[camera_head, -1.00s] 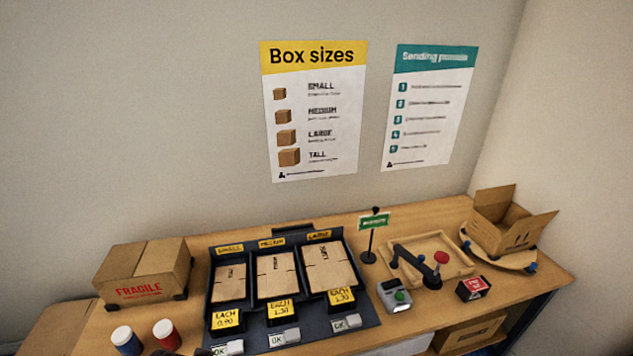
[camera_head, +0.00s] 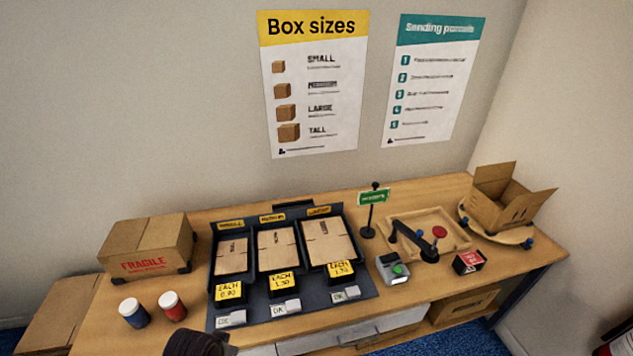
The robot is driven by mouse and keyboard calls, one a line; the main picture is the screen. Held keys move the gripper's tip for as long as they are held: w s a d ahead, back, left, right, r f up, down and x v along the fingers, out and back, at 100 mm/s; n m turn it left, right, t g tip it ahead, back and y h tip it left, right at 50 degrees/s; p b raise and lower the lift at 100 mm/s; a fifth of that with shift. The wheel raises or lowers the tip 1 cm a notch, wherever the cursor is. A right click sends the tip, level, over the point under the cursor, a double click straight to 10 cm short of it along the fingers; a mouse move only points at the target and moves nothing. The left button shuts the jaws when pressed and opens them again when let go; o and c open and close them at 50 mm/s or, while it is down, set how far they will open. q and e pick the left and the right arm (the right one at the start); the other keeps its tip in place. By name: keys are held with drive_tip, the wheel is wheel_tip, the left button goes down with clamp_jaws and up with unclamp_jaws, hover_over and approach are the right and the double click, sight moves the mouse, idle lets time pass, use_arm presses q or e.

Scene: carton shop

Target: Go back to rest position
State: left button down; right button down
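A dark part of mine pokes up at the bottom edge, left of centre, in front of the table. Its fingers, if it is my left gripper (camera_head: 197,344), are below the picture, so open or shut cannot be told. Nothing is seen held in it. My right gripper is not in view. The table (camera_head: 425,305) stands in front of me against the wall. The dark part covers a bit of its front edge.
The sorter (camera_head: 365,290) holds flat cartons in three bays. Right are a card reader (camera_head: 393,270), wooden tray (camera_head: 455,222), red-black box (camera_head: 468,262) and open carton (camera_head: 495,205).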

use_arm(q)
drive_tip(key=s+f+g, duration=0.1)
drive_tip(key=s+f, duration=0.1)
drive_tip(key=f, duration=1.2)
drive_tip(key=s+f, duration=0.3)
drive_tip(key=f, duration=1.2)
drive_tip(key=s+a+f, duration=0.2)
drive_tip(key=s+f, duration=0.7)
drive_tip(key=s, duration=0.1)
drive_tip(key=s+a+f+g, duration=0.1)
drive_tip(key=s+a+f, duration=0.1)
drive_tip(key=s+f, duration=0.7)
drive_tip(key=shift+s+a, duration=0.15)
drive_tip(key=shift+s, duration=0.95)
